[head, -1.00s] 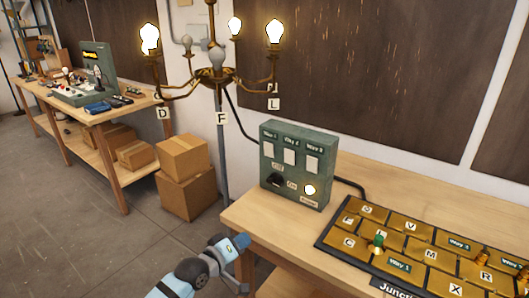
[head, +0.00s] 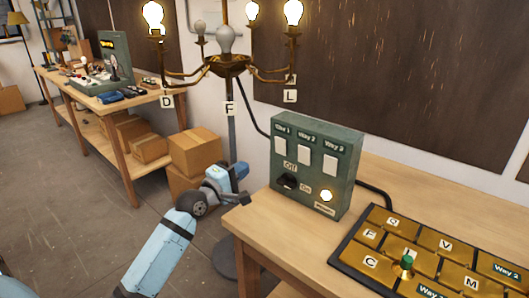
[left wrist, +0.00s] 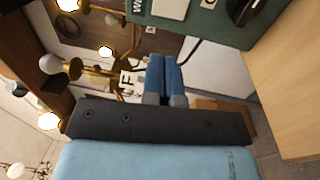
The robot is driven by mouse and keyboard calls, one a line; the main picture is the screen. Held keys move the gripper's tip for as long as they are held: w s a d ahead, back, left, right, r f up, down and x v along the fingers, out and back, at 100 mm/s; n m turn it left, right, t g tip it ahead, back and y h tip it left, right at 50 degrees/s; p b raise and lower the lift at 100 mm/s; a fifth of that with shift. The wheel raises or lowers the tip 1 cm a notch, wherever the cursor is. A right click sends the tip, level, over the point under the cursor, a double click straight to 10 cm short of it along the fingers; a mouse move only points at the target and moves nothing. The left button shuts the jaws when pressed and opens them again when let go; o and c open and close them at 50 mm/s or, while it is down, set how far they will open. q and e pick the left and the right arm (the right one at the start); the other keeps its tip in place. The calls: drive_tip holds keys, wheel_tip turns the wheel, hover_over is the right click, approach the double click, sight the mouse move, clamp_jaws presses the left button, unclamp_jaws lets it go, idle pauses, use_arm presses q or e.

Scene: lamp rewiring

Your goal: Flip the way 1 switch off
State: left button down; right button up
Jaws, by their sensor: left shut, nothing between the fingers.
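The green switch box (head: 345,165) stands on the near bench in the head view, with three white rocker switches. The way 1 switch (head: 280,146) is the leftmost; I cannot tell its position. A black knob (head: 287,181) sits below it between the Off and On labels, and the lower right lamp (head: 327,195) glows. My left gripper (head: 241,172) is shut and empty, left of the box and apart from it. In the left wrist view its blue fingers (left wrist: 163,75) are together, with part of the box (left wrist: 215,25) at the top. My right gripper is out of view.
A brass junction board (head: 440,240) lies on the bench (head: 265,228) at right. Cardboard boxes (head: 195,150) stand behind my left arm.

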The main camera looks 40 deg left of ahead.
sight(278, 141)
use_arm(q)
drive_tip(key=w, duration=0.4)
drive_tip(key=w+r, duration=0.1)
drive_tip(key=w, duration=0.3)
drive_tip(key=w+d, duration=0.1)
drive_tip(key=w, duration=0.4)
drive_tip(key=shift+r, duration=0.3)
drive_tip(key=shift+w, duration=0.3)
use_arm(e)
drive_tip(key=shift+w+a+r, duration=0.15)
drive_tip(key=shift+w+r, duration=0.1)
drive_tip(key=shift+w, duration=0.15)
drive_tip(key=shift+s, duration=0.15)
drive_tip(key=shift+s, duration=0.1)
